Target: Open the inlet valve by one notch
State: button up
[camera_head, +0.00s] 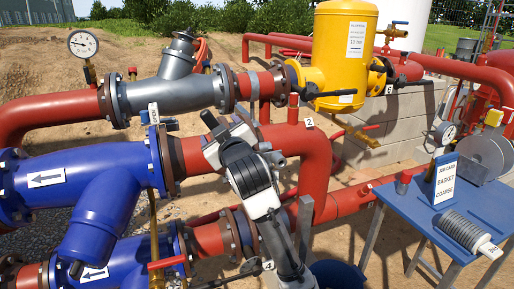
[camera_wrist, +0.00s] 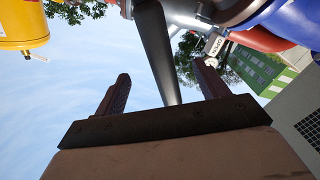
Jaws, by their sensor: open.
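My gripper (camera_wrist: 162,78) is open in the wrist view, its two dark fingers pointing up in the picture. A long dark lever (camera_wrist: 158,45) runs from the top edge down between the fingers. I cannot tell whether it touches them or lies beyond them. A white tag (camera_wrist: 215,45) with dark lettering hangs near the right finger. In the head view my arm reaches up in front of the red pipe (camera_head: 317,165), close to the blue flanged pipe body (camera_head: 95,170). The fingers are not clear there. No label readable here names the inlet valve.
A grey strainer body (camera_head: 165,97) with a gauge (camera_head: 83,43) stands behind the blue pipes. A yellow vessel (camera_head: 343,55) is at the back. Pipes and flanges crowd the arm.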

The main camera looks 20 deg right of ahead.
jog(key=s, duration=0.6)
jog(key=shift+s+d+b, duration=0.15)
jog(key=shift+s+b, duration=0.2)
jog(key=shift+s, duration=0.1)
